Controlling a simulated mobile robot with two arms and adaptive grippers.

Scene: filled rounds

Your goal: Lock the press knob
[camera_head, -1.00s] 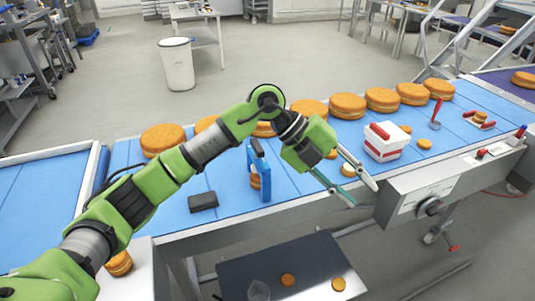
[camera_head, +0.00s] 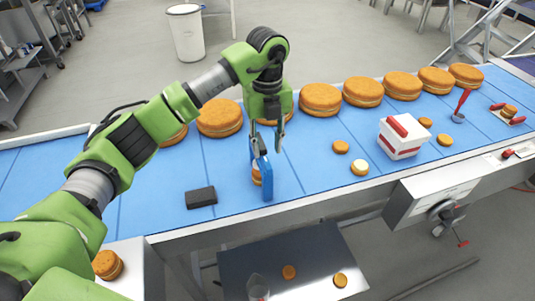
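The blue upright press frame (camera_head: 265,184) stands on the blue belt near its front edge, with a small orange round (camera_head: 256,175) inside it. A separate knob on the press cannot be made out; its top is partly hidden. My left gripper (camera_head: 267,142) points down at the top of the press. Its two fingers are apart, one at the left and one at the right of the press top; whether they touch it I cannot tell. A dark round knob (camera_head: 441,210) sits on the grey control box (camera_head: 405,205) at the right. My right gripper is not in view.
Large orange rounds (camera_head: 320,98) line the back of the belt (camera_head: 225,170). A black block (camera_head: 201,197) lies left of the press.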

